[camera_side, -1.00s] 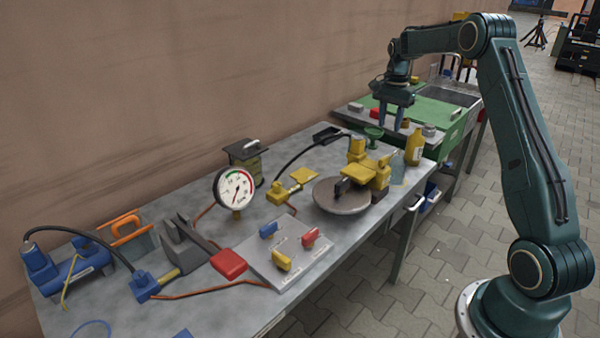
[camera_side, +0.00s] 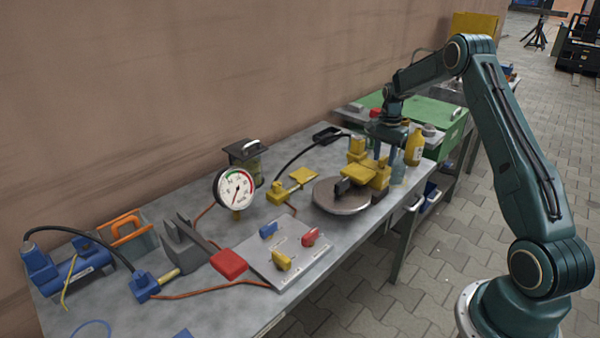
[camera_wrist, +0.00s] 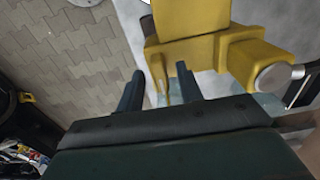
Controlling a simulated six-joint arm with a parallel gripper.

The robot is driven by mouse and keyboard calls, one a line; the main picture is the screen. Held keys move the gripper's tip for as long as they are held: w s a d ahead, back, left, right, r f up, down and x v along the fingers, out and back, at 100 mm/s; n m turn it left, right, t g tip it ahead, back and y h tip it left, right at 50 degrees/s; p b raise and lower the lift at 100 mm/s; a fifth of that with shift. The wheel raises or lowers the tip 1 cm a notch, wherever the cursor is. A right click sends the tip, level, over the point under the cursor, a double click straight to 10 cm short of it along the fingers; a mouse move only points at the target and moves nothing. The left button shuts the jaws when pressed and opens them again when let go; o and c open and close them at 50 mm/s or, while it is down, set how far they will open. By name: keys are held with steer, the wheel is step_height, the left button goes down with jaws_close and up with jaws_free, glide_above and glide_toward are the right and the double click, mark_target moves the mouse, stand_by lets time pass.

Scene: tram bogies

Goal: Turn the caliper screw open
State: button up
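The yellow caliper (camera_side: 360,172) sits over the grey brake disc (camera_side: 338,200) at the right end of the bench; it fills the upper part of the wrist view (camera_wrist: 190,18). A narrow yellow piece (camera_wrist: 160,80), possibly the screw, shows between my fingers in the wrist view. My gripper (camera_side: 386,152) points down just behind and beside the caliper. Its two fingers (camera_wrist: 158,88) stand apart, with gaps visible around the yellow piece. In the side view the caliper partly hides the fingertips, and I cannot make out the screw there.
A yellow bottle (camera_side: 414,147) stands close to the right of my gripper. A green bench (camera_side: 440,115) lies behind. A black hose (camera_side: 300,152) arches behind the disc.

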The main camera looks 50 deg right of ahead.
jaws_close()
